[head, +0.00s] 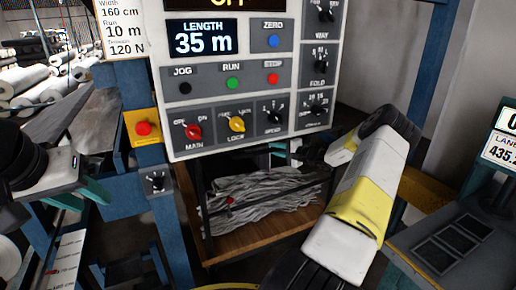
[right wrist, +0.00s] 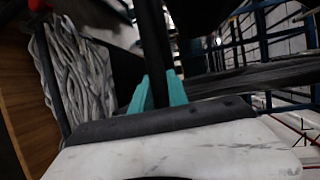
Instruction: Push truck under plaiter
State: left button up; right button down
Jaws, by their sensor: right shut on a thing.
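The truck (head: 268,238) has a wooden deck and a dark frame, and it carries grey folded cloth (head: 262,193). It stands low behind the control panel, which hides its upper part. The blue-framed plaiter (head: 172,230) carries the panel. My right gripper (right wrist: 158,94) has teal fingers closed on a dark upright bar of the truck in the right wrist view. In the head view that gripper is mostly hidden by my arm and the panel. My left gripper (head: 96,190) hangs at the left, away from the truck; its finger gap is not clear.
The control panel (head: 245,75) reads LENGTH 35 m. A red button on a yellow box (head: 143,128) sits on the blue post. White rolls (head: 35,80) lie at the back left. A dark desk (head: 450,240) with a sign (head: 500,150) stands at the right.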

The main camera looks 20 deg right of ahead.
jog(key=shift+w+a+r, duration=0.1)
jog(key=shift+w+a, duration=0.15)
jog(key=shift+w, duration=0.15)
jog(key=c, duration=1.3)
grip_release()
jog(key=shift+d, duration=0.1)
jog(key=shift+s, duration=0.1)
jog(key=shift+s+d, duration=0.25)
jog(key=v, duration=0.7)
jog(key=shift+s, duration=0.1)
